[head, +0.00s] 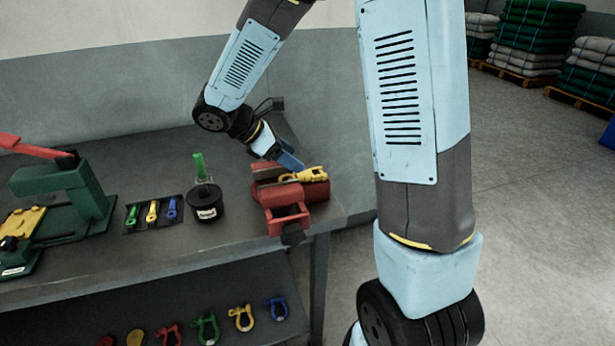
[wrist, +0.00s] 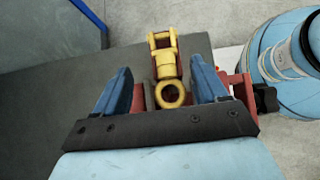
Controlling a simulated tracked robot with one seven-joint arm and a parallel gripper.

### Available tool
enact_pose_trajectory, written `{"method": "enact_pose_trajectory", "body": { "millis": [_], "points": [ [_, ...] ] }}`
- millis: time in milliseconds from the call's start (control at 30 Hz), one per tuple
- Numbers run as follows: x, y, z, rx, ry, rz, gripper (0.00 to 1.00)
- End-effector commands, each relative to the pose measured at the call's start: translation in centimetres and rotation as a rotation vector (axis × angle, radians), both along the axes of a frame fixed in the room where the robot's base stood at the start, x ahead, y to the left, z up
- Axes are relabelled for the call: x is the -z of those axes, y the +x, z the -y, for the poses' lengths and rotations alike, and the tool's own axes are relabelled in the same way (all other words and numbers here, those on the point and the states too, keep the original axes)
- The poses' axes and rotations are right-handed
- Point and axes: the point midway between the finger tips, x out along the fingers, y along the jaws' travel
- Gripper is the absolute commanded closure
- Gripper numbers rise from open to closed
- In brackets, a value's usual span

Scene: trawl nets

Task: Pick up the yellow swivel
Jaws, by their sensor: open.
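The yellow swivel (head: 306,174) lies on top of the red vise (head: 287,212) at the right end of the workbench. In the wrist view the yellow swivel (wrist: 166,68) shows its round eye nearer me and its forked end farther off. My gripper (head: 290,163) is just above and to the left of the swivel in the head view. In the wrist view my gripper (wrist: 162,88) is open, with one blue finger on each side of the swivel's eye. I cannot tell whether either finger touches it. Part of the vise is hidden under the gripper.
A black pot (head: 206,203) with a green handle stands left of the vise. A dark tray (head: 153,213) holds green, yellow and blue pieces. A green press (head: 70,195) with a red lever is at far left. Coloured shackles (head: 241,317) lie on the lower shelf.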

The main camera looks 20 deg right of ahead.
Motion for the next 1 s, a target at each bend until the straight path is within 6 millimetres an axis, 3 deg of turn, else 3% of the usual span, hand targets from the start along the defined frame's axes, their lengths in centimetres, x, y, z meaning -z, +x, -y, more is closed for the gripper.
{"method": "enact_pose_trajectory", "body": {
  "millis": [433, 733, 1000],
  "points": [
    [2.3, -0.2, 2.2, 0.001, 0.0, -0.001, 0.28],
    [5.0, -0.5, 4.9, 0.002, 0.001, -0.001, 0.28],
    [5.2, -0.5, 5.1, 0.001, 0.002, 0.001, 0.29]
  ]
}}
